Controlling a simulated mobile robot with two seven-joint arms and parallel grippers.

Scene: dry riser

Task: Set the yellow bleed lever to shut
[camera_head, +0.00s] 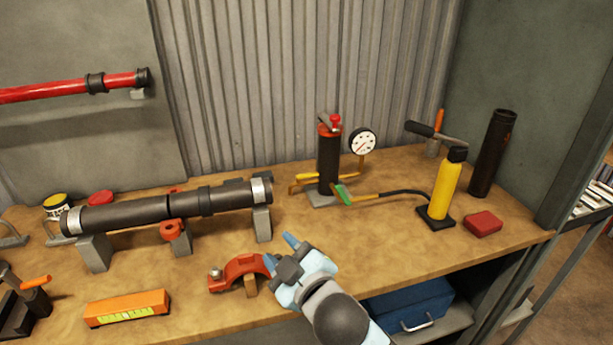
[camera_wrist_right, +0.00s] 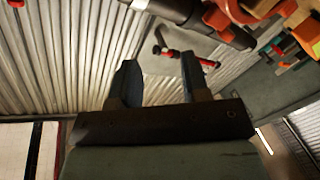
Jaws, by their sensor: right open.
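A dark upright cylinder with a red top (camera_head: 328,158) stands at the back middle of the bench in the head view. A short yellow lever-like part (camera_head: 308,176) sticks out to its left near the base; I cannot tell its exact setting. A green and yellow piece (camera_head: 344,194) lies at its front right, by a black hose. My right gripper (camera_head: 280,252) is open and empty, above the bench's front, nearer than the cylinder and apart from it. Its open fingers (camera_wrist_right: 160,78) also show in the right wrist view. My left gripper is not in view.
A long dark pipe (camera_head: 150,211) rests on grey blocks at the left. An orange-red clamp (camera_head: 236,273) lies just left of my right gripper. A white gauge (camera_head: 362,142), yellow bottle (camera_head: 445,186) and red box (camera_head: 483,223) stand at the right. The front right bench is clear.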

